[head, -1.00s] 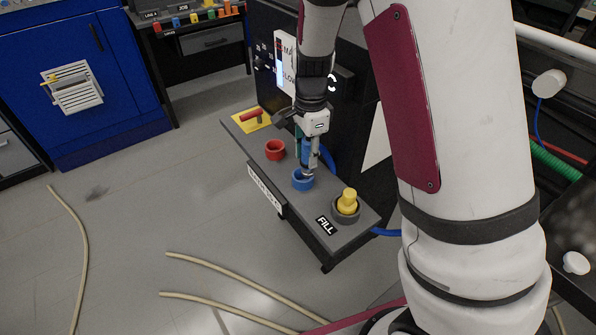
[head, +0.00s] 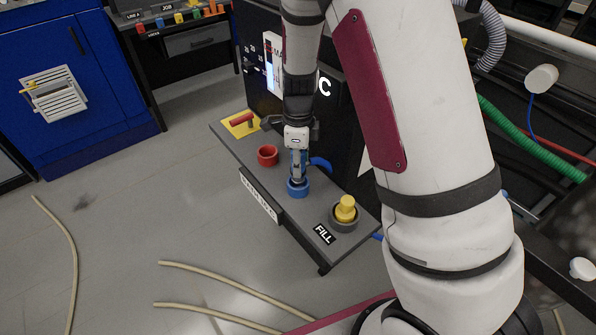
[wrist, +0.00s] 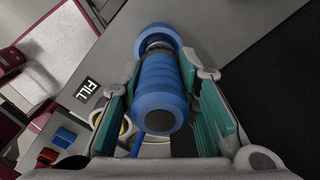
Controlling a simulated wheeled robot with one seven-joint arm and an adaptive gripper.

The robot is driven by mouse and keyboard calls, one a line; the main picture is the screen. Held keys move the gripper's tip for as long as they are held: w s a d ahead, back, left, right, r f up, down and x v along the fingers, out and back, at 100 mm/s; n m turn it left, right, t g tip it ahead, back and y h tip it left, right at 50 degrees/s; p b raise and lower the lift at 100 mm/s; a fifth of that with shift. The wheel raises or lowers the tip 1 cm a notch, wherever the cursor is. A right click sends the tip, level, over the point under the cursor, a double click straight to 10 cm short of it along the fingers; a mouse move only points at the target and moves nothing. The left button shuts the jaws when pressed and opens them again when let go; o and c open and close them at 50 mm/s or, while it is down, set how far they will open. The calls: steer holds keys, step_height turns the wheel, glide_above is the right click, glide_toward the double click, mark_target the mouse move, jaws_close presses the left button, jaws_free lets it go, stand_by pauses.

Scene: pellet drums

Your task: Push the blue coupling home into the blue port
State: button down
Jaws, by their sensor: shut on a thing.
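The blue coupling (wrist: 162,95) is a ribbed cylinder with a blue hose at its near end. My gripper (head: 298,171) is shut on it, with green finger pads on both sides in the wrist view (wrist: 163,78). The blue port (head: 298,190) is a round collar on the grey shelf. The coupling stands nearly upright over the port, in line with it in the head view. In the wrist view a dark and metal neck shows between the coupling and the blue port (wrist: 152,36). How deep the neck sits in the port is hidden.
The shelf (head: 335,242) also holds a red port (head: 268,155), a yellow plug in a grey collar (head: 345,209) and a red handle on a yellow plate (head: 241,121). A black cabinet stands behind. Tan hoses (head: 225,283) lie on the open floor.

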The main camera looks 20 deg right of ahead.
steer(key=shift+f, duration=1.55)
steer(key=shift+f, duration=0.3)
steer(key=c, duration=1.2)
jaws_free()
steer(key=shift+r, duration=0.15)
